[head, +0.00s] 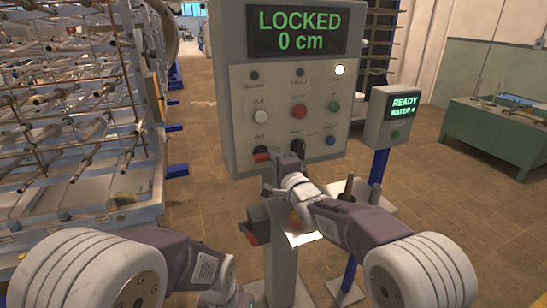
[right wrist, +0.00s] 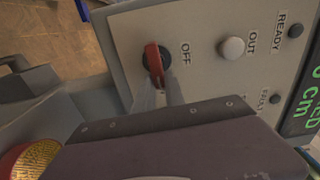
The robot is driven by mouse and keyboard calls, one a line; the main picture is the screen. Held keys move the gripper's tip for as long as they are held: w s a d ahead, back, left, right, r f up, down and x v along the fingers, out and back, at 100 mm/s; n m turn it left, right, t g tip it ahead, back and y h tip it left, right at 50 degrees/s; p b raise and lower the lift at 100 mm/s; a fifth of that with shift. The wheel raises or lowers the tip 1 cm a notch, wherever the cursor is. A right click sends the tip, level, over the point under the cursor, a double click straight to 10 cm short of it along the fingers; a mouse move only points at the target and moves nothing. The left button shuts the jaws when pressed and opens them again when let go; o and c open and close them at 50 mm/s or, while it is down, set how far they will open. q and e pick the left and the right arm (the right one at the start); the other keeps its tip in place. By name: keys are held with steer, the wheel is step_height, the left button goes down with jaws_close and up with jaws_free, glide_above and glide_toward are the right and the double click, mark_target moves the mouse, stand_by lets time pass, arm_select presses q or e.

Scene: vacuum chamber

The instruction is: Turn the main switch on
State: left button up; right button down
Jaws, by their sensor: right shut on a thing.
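The main switch (head: 261,154) is a red handle on a black round base, at the lower left of the grey control panel (head: 243,95) in the head view.
The panel display (head: 297,30) reads "LOCKED 0 cm", and a white lamp (head: 340,70) is lit. White, red, green and blue buttons sit near the switch. A smaller box (head: 398,118) reads "READY WATER". A loaded rack (head: 80,120) stands left; brown floor lies between.

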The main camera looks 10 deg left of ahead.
steer(key=shift+f+m, duration=0.15)
steer(key=shift+m, duration=0.25)
steer(key=c, duration=1.4)
jaws_free()
steer(key=b+v, duration=0.1)
steer(key=v, duration=0.8)
steer(key=shift+d, duration=0.1)
